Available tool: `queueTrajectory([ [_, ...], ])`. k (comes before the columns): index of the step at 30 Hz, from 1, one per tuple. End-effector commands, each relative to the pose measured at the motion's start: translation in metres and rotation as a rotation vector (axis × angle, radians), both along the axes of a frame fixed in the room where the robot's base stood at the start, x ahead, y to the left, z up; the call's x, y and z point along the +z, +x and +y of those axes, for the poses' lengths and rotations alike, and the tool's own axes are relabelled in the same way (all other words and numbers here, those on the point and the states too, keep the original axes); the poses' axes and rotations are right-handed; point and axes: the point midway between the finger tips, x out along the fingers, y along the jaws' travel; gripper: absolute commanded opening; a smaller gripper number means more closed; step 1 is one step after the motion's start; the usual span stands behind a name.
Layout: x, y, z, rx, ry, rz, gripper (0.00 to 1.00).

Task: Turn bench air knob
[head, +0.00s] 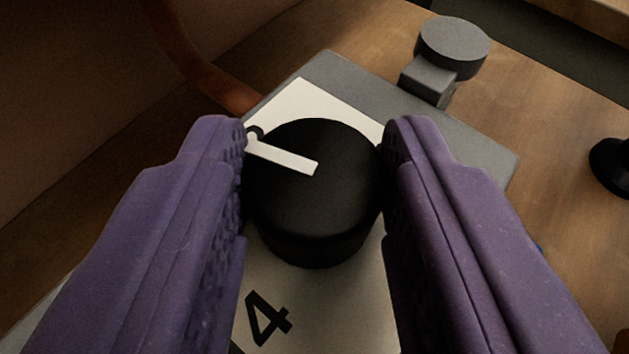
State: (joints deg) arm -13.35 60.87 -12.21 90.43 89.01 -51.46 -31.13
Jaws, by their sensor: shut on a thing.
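The air knob (318,205) is a round black knob with a white pointer bar on its top, in the middle of the head view. The pointer runs from near the knob's centre to its upper left edge. The knob stands on a white dial plate (345,310) with a black "4" printed below it. Another dark mark shows partly at the pointer's outer end. My gripper (316,160) has two purple fingers, one on each side of the knob, shut on it. The fingers hide the left and right parts of the dial plate.
The plate sits on a grey box (340,75). A grey fitting with a round cap (452,45) stands at its far edge. A reddish-brown hose (215,75) runs in from the upper left. A black object (612,165) is at the right on the wooden bench (560,125).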

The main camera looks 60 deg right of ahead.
Motion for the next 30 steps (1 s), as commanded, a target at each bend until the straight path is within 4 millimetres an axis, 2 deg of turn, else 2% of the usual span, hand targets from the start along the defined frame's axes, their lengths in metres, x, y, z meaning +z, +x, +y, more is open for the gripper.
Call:
queueTrajectory([
  [15, -0.0003, 0.0005, 0.0003, -0.024, 0.000, -0.001, 0.09],
  [16, -0.0003, 0.0005, 0.0003, -0.024, 0.000, -0.001, 0.46],
  [18, -0.0003, 0.0005, 0.0003, -0.024, 0.000, -0.001, 0.62],
  [26, 0.0000, 0.0005, 0.0003, -0.023, 0.000, -0.002, 0.65],
  [30, 0.0046, -0.0031, 0.0091, -0.022, 0.001, 0.000, 0.65],
])
